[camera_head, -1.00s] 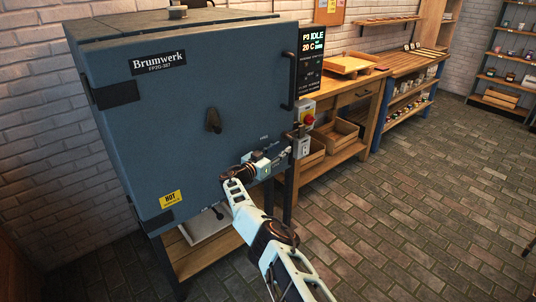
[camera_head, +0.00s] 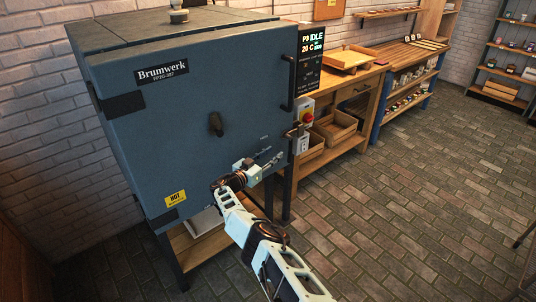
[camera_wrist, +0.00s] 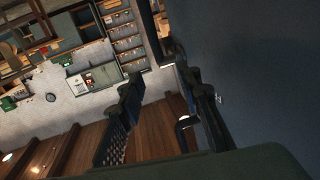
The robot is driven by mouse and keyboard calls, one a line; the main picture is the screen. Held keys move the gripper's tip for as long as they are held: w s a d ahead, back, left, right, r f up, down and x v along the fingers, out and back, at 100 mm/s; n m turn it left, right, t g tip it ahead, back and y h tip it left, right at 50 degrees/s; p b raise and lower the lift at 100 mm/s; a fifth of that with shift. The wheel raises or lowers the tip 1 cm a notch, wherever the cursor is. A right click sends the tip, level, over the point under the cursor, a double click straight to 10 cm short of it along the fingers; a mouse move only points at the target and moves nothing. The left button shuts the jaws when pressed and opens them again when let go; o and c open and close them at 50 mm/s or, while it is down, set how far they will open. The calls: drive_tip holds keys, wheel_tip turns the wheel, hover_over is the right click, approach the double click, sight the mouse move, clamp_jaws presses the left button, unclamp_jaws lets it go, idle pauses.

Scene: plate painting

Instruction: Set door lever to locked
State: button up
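The blue kiln door (camera_head: 165,115) fills the left of the head view. A small latch-like lever (camera_head: 296,131) sits at the door's right edge; its setting is too small to read. My gripper (camera_head: 275,160) is close to the door face, below and left of that lever and apart from it. In the wrist view my gripper (camera_wrist: 158,88) has its two dark fingers spread, with no object clearly held between them. The door face (camera_wrist: 270,70) lies along the right there. A dark hooked piece (camera_wrist: 184,124) shows by the right finger; I cannot tell what it is.
A vertical handle (camera_head: 288,80) stands out from the door above the lever. A dark knob (camera_head: 215,124) juts from the door's middle. A control box with a red button (camera_head: 307,117) and a wooden workbench (camera_head: 350,92) are to the right. The floor (camera_head: 420,190) at right is clear.

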drive_tip(key=shift+p+v, duration=0.95)
drive_tip(key=shift+v, duration=0.25)
